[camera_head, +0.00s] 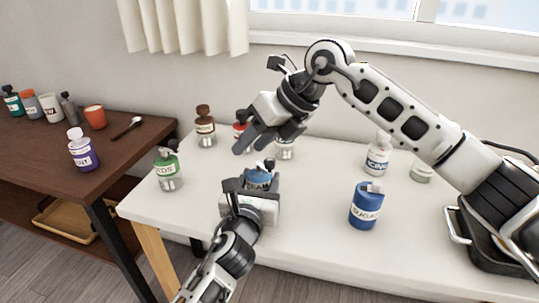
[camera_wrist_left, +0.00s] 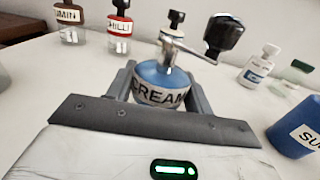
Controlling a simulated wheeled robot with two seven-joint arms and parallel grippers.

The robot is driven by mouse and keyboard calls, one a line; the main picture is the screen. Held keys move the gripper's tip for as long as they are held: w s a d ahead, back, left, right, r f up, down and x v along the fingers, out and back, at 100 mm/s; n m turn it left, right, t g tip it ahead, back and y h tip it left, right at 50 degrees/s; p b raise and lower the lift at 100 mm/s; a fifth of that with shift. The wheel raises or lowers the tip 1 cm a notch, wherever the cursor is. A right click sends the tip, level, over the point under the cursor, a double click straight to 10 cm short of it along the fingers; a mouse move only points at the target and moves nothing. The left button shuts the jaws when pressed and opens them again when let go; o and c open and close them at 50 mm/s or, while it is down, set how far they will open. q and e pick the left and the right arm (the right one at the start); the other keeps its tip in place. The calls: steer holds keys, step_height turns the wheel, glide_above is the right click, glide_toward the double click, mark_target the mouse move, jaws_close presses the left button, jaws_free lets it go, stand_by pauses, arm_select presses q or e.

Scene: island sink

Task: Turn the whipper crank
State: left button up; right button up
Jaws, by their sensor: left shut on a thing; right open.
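The cream whipper (camera_head: 258,180) is a blue container with a label reading CREAM, standing upright on the white table. In the left wrist view the whipper (camera_wrist_left: 160,82) carries a metal crank (camera_wrist_left: 185,48) on top, its arm running to the right and ending in a black knob (camera_wrist_left: 223,34). My left gripper (camera_head: 260,187) is shut around the whipper's body, one finger on each side. My right gripper (camera_head: 258,140) is open and empty, above and behind the whipper, with its fingers pointing down to the left. It is apart from the crank.
A blue sugar jar (camera_head: 366,208) stands to the right. A green-topped bottle (camera_head: 167,170) stands to the left, a brown-topped bottle (camera_head: 205,128) behind. A white bottle (camera_head: 378,156) stands under my right arm. The table's front is clear.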

mark_target(270, 160)
step_height(270, 160, up, 8)
steer(key=d+g+h, duration=0.2)
steer(key=d+h, duration=0.1)
steer(key=h, duration=0.4)
steer(key=shift+m, duration=0.3)
steer(key=f, duration=1.1)
steer(key=shift+w+a+f, duration=0.15)
steer(key=shift+w+f, duration=0.15)
jaws_close()
